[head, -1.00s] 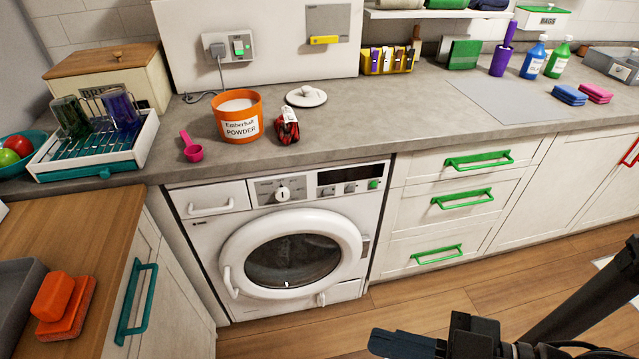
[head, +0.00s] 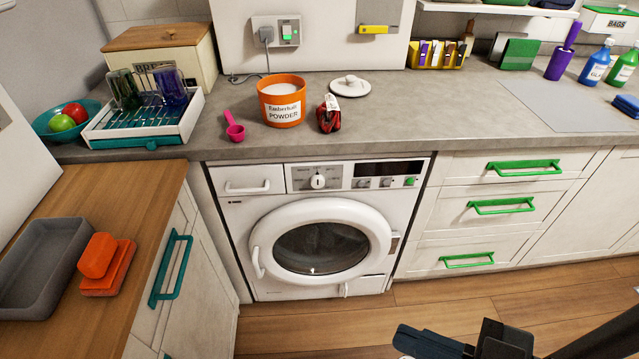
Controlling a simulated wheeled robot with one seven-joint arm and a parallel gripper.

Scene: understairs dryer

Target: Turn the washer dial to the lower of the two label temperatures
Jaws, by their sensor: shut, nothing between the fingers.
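The white washer (head: 262,207) stands under the grey counter, its round door shut. Its white dial (head: 319,181) sits on a grey panel at the top centre-left; the pointer looks roughly upright, and the markings are too small to read. A small red and black bundle with a white label (head: 329,115) lies on the counter above the washer; the label's text is not legible. My gripper (head: 440,343) is at the bottom edge, partly cut off, low and in front of the washer, well apart from the dial. It is shut and empty.
An orange powder tub (head: 283,102), pink scoop (head: 234,127) and white lid (head: 350,86) are on the counter. A wooden side counter (head: 100,215) with a grey basin (head: 40,265) juts out at left. Green-handled drawers (head: 520,168) are at right. Floor before the washer is clear.

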